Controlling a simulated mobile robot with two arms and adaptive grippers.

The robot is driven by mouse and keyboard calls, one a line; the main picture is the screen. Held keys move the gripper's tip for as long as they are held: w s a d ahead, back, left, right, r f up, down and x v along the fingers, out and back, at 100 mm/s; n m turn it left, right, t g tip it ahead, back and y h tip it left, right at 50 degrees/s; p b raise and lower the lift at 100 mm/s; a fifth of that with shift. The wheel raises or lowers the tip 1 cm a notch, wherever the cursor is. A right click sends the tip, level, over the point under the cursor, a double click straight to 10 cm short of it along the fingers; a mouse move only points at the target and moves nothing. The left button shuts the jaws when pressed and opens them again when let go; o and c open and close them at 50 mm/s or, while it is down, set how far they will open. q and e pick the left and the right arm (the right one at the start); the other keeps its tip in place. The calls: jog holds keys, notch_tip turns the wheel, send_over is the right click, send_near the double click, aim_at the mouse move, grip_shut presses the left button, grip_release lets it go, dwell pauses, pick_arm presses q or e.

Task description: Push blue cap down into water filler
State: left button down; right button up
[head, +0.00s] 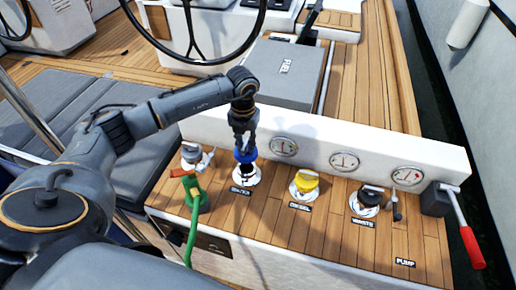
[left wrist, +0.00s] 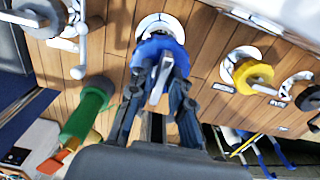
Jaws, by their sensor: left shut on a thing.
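The blue cap (head: 246,156) is between the fingers of my left gripper (head: 245,146), which is shut on it from above. The water filler (head: 247,177), a round pale fitting with a dark middle, is in the wooden deck directly below the cap. In the left wrist view the blue cap (left wrist: 172,44) shows between the dark fingers of the left gripper (left wrist: 160,75). It covers part of the filler's white ring (left wrist: 150,22). I cannot tell whether the cap touches the filler. My right gripper is not in view.
A green hose nozzle (head: 198,203) with an orange lever stands left of the filler. The yellow diesel cap (head: 307,181) and black waste cap (head: 370,194) are to the right. A white panel with gauges (head: 344,161) rises behind. A red-handled lever (head: 471,246) is far right.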

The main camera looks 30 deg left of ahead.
aim_at(246, 154)
pick_arm(q)
jog(key=shift+w+a+f, duration=0.1)
jog(key=shift+f, duration=0.1)
jog(key=shift+f+b, duration=0.8)
jog(key=shift+f, duration=0.1)
notch_tip(246, 154, down, 3)
jog(key=shift+r+b, duration=0.15)
jog(key=shift+b, duration=0.8)
jog(key=shift+f, duration=0.45)
jog(key=shift+f+b, duration=0.6)
jog(key=shift+b, duration=0.15)
jog(key=c, duration=1.5)
grip_release()
